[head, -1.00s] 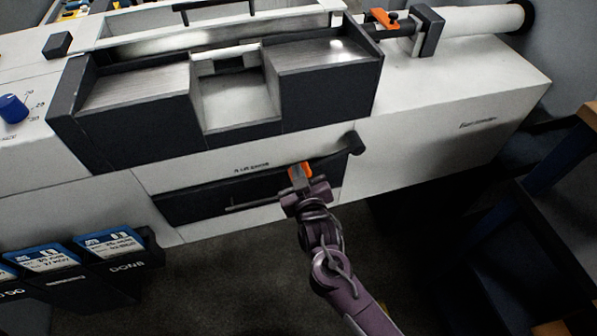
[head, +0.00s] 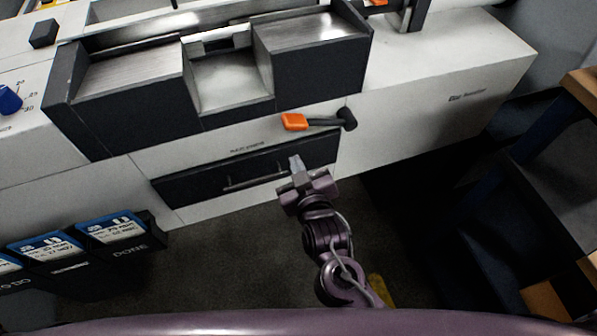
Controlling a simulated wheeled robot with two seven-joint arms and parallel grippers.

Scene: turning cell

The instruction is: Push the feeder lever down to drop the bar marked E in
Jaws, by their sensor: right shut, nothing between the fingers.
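The feeder lever (head: 325,122) is a dark arm with an orange grip at its left end and a round dark pivot at its right end. It lies almost level on the machine's pale front. My right gripper (head: 295,163) is shut and empty, below the orange grip and apart from it, in front of the dark drawer. My left gripper is out of view. I see no bar marked E.
The dark drawer (head: 211,178) with a thin handle is close behind my right gripper. Dark bins (head: 150,252) with blue-topped labels, one reading DONE, stand at lower left. A shelf unit (head: 560,150) stands at right.

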